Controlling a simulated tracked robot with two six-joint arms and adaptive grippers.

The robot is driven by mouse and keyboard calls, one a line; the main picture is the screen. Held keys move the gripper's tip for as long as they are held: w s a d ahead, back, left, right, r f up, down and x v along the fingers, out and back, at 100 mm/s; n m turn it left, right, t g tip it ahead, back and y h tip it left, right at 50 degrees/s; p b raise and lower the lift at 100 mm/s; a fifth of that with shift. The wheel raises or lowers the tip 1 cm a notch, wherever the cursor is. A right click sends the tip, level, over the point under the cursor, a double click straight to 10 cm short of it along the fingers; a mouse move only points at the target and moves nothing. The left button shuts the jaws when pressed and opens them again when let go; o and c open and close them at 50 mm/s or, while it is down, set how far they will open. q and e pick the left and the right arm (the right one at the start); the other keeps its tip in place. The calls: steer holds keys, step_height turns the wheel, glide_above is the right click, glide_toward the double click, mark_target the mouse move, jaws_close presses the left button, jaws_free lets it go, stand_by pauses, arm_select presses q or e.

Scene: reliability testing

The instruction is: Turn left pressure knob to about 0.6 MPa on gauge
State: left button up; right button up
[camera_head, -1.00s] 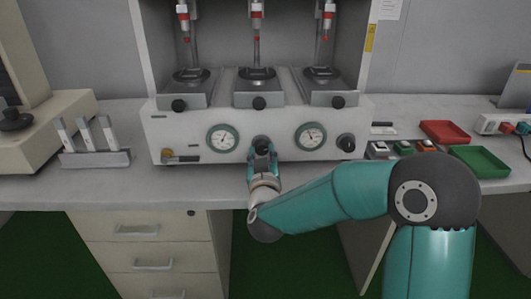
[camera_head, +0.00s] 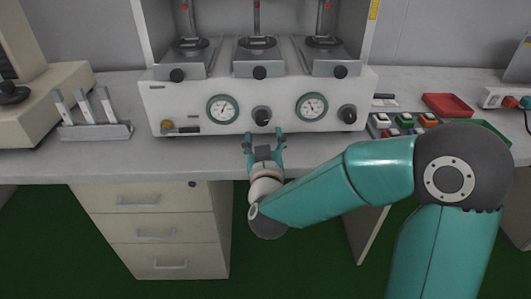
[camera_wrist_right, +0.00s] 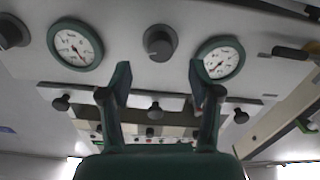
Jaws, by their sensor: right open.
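The left pressure knob (camera_head: 262,116) is a dark round knob on the white machine's front panel, between two round dial gauges. The left gauge (camera_head: 222,109) is beside it, with a needle too small to read surely. My right gripper (camera_head: 264,136) is open and empty just in front of the knob, apart from it. In the right wrist view, which is turned over, the knob (camera_wrist_right: 160,42) lies beyond the gap between the open fingers (camera_wrist_right: 160,80). The left gauge (camera_wrist_right: 220,60) is on the right there, partly behind a fingertip. My left gripper is not in view.
The right gauge (camera_head: 312,106) and a second knob (camera_head: 347,115) are on the same panel. A brass fitting (camera_head: 167,126) sticks out at its left. The counter's front strip is clear.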

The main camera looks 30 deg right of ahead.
steer(key=v, duration=0.6)
steer(key=shift+s, duration=0.15)
